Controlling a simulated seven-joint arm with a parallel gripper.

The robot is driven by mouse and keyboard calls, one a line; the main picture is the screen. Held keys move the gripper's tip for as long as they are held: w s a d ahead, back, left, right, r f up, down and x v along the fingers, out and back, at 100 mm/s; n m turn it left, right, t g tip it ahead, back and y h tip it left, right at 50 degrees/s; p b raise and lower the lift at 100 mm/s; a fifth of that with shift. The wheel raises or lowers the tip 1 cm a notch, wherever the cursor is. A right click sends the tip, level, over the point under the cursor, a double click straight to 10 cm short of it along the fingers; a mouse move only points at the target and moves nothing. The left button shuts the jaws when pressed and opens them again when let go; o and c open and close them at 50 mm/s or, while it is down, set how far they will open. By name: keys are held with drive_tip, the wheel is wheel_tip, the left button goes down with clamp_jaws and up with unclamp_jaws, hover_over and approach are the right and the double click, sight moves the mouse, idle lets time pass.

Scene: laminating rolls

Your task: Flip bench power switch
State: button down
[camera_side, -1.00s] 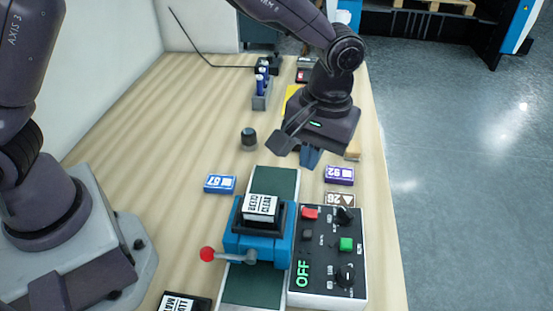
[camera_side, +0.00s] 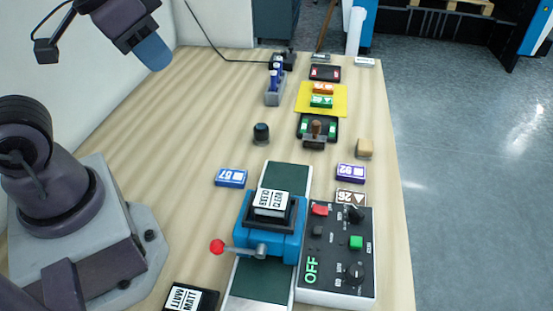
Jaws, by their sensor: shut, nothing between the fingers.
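My gripper (camera_side: 153,52) is raised at the upper left, above the bench's left side, with its blue fingers shut and empty. It touches nothing. A control box (camera_side: 337,255) stands at the bench's front right, with a red button (camera_side: 319,209), a green button (camera_side: 356,242), black knobs (camera_side: 355,272) and a green OFF reading (camera_side: 311,270). A small black unit (camera_side: 283,61) with a cable sits at the bench's far end. I cannot tell which part is the bench power switch, nor any lever's position.
A blue laminating press (camera_side: 268,238) with a red-tipped lever (camera_side: 217,246) stands left of the box. A black knob (camera_side: 261,133), blue block (camera_side: 231,177), purple block (camera_side: 351,173) and yellow mat (camera_side: 338,104) lie beyond. The middle-left bench (camera_side: 180,130) is clear.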

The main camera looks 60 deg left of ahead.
drive_tip(key=m+g+h, duration=0.1)
drive_tip(key=m+g, duration=0.7)
drive_tip(key=m, duration=1.3)
hover_over(317, 211)
drive_tip(key=w+a, duration=0.2)
drive_tip(key=w, duration=0.1)
wheel_tip(317, 211, down, 15)
drive_tip(key=r+m, duration=0.1)
drive_tip(key=m, duration=0.5)
drive_tip(key=shift+h, duration=0.3)
drive_tip(key=x, duration=1.1)
drive_tip(key=shift+w+f, duration=0.3)
drive_tip(key=shift+f, duration=0.15)
drive_tip(key=shift+a+f, duration=0.15)
drive_tip(key=shift+f, duration=0.5)
